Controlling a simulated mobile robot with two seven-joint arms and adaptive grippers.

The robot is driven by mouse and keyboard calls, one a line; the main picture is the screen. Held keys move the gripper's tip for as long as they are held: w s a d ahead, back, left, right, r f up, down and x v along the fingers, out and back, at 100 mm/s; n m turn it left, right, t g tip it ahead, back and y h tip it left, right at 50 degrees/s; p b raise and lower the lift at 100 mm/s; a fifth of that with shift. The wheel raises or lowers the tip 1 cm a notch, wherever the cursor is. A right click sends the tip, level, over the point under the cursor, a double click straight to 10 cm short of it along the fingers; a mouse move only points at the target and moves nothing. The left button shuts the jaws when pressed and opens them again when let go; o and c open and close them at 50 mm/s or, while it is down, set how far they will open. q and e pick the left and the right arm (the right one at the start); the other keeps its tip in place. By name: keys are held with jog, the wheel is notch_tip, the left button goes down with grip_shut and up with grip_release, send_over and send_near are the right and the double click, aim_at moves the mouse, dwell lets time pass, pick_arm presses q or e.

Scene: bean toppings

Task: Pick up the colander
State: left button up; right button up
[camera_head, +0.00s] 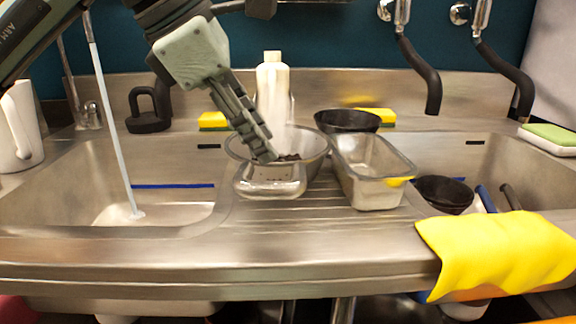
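A see-through, greyish round bowl (318,152), which looks like the colander, stands on the ridged drainboard between the two sinks. Some dark bits that look like beans lie in it. My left gripper (262,150) reaches down from the upper left, with its fingertips at the bowl's left side. The fingers overlap from this side, so I cannot tell whether they are apart, or whether they touch the rim. My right gripper is not in view.
A clear container (270,186) sits just in front of the bowl. A metal pan (372,190) and a black bowl (347,121) stand to its right, and a pale bottle (272,88) behind. A yellow cloth (500,252) hangs over the front edge at right. Water runs into the left sink.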

aim_at(278, 166)
pick_arm(q)
jog(key=p+x, duration=0.1)
jog(key=x, duration=0.6)
jog(key=shift+f, duration=0.15)
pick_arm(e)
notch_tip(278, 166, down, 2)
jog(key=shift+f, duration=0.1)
pick_arm(q)
jog(key=shift+w+a, duration=0.1)
jog(key=shift+c, duration=0.2)
grip_shut()
